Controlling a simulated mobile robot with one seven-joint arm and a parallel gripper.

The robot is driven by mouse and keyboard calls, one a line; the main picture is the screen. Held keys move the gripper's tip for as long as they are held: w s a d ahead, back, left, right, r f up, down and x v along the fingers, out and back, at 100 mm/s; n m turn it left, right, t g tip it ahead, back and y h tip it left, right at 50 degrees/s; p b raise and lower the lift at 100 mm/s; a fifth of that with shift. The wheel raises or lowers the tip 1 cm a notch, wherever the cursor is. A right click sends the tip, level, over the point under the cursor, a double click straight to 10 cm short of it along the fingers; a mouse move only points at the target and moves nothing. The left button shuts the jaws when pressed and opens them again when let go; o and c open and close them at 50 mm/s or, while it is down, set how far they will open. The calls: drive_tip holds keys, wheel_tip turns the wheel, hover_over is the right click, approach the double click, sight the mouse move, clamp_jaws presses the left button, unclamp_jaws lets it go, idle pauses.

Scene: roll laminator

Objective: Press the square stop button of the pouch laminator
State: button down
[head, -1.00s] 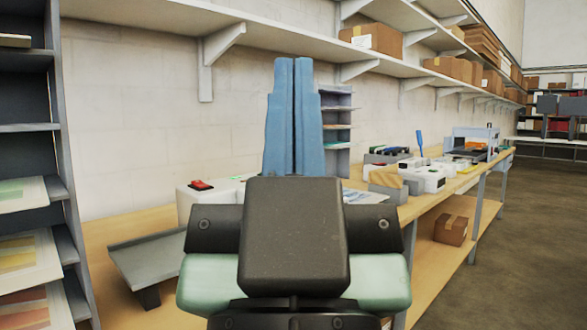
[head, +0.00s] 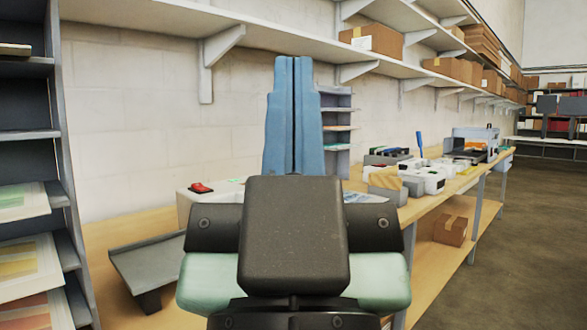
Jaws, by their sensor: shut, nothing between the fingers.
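The pouch laminator appears to be the pale box (head: 186,207) on the wooden bench, mostly hidden behind my gripper and wrist. A red switch (head: 201,188) shows on its top left. A small green spot (head: 236,180) shows on its top, just left of my fingers. I cannot make out a square stop button; it may be hidden. My gripper (head: 293,62) is in the middle of the view, its blue fingers pointing up in the picture and shut together with nothing between them. I cannot tell how far the fingertips are from the machine.
A grey sloped tray (head: 150,262) stands on the bench at the left, near a dark rack (head: 28,100) with printed sheets. White devices (head: 425,180) and a larger machine (head: 474,143) stand farther right. A long wall shelf (head: 150,17) runs above. The floor (head: 530,250) at the right is clear.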

wheel_tip(320, 180, up, 26)
drive_tip(key=p, duration=2.5)
